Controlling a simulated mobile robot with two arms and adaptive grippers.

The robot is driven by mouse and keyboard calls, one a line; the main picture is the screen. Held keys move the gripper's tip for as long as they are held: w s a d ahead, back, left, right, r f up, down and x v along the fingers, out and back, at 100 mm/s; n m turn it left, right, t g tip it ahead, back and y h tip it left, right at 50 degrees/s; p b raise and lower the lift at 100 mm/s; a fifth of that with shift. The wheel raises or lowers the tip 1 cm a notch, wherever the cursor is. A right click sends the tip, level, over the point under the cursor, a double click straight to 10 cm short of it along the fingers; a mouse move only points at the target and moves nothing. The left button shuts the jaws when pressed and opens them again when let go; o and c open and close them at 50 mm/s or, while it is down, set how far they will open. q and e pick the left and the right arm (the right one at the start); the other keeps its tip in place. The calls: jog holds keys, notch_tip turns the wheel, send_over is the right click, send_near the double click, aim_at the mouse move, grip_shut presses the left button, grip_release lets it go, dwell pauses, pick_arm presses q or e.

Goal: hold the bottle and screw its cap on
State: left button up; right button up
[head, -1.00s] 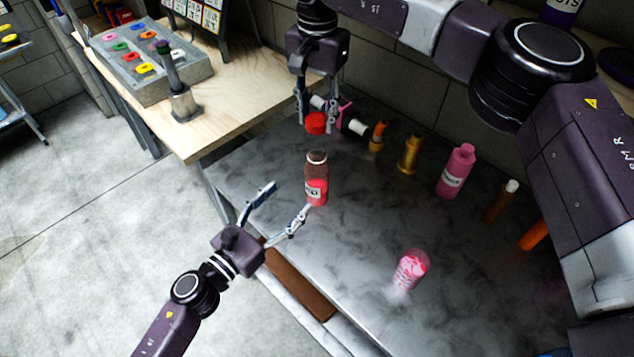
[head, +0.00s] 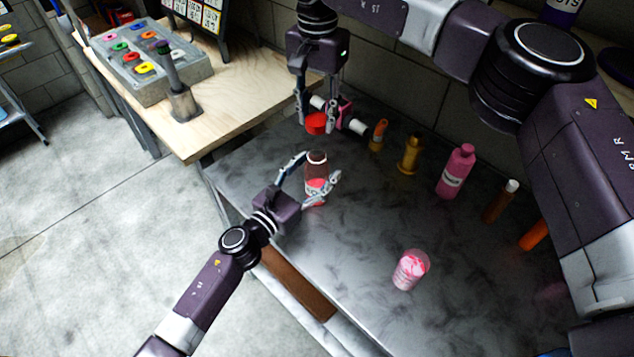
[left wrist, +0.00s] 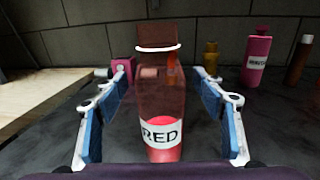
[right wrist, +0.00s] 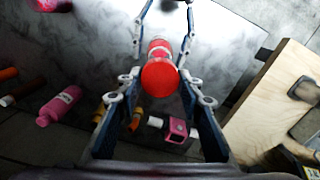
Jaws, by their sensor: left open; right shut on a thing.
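The bottle (head: 317,163) stands upright and uncapped on the dark table, with a "RED" label and red contents low inside. It fills the middle of the left wrist view (left wrist: 162,115). My left gripper (head: 320,170) is open, its fingers on either side of the bottle with gaps visible in the left wrist view. My right gripper (head: 315,127) points down and is shut on the red cap (head: 316,123), held above and apart from the bottle. In the right wrist view the cap (right wrist: 160,75) overlaps the bottle (right wrist: 160,48), hiding part of it.
Along the wall stand an orange bottle (head: 378,136), a gold bottle (head: 410,155), a pink bottle (head: 456,172) and a brown bottle (head: 500,202). A wooden bench (head: 225,100) adjoins at the left. The table's middle is clear.

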pick_arm(q)
grip_shut()
pick_arm(e)
send_over(317, 149)
jog(key=shift+f, duration=2.45)
jog(key=shift+f, duration=0.1)
jog(key=shift+f, duration=0.8)
jog(key=shift+f, duration=0.6)
